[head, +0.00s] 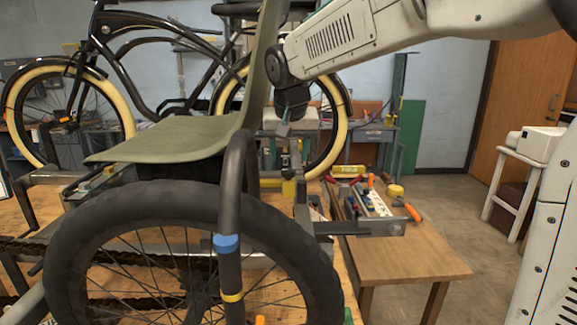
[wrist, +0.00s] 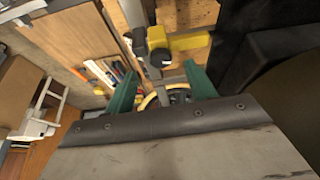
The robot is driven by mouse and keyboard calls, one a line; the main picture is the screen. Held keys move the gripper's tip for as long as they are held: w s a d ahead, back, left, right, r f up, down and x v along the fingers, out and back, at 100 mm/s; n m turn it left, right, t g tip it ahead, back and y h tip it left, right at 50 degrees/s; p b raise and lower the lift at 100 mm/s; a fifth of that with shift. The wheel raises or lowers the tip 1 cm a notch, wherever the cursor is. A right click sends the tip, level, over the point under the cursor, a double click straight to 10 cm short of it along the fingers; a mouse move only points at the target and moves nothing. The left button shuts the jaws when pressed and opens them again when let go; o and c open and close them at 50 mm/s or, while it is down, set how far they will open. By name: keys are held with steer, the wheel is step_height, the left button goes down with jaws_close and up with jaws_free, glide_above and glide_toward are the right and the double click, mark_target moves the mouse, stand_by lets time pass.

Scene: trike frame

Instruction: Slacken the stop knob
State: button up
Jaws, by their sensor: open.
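My gripper (head: 284,129) hangs pointing down behind the seat back, above a grey upright post. In the wrist view its two green fingers (wrist: 160,78) are apart, with nothing held. A yellow block (head: 289,188) sits on the post below the gripper; it also shows in the wrist view (wrist: 190,42). Beside it a small dark round end (wrist: 159,57) on a grey post lies beyond the fingertips and looks like a knob. I cannot tell for sure that it is the stop knob. The gripper is apart from it.
The trike's olive seat (head: 170,140) and black-tyred wheel (head: 130,205) stand in front. A grey riveted panel (wrist: 180,150) fills the bottom of the wrist view. Tools (head: 370,198) lie on the wooden bench (head: 410,258). A cream-tyred bicycle (head: 130,45) is behind.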

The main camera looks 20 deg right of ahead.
mark_target(288, 170)
steer(key=shift+w+x, duration=0.15)
steer(key=shift+x, duration=1.2)
steer(key=shift+w+x, duration=0.15)
steer(key=shift+x, duration=1.2)
steer(key=shift+r, duration=0.15)
steer(key=c, duration=1)
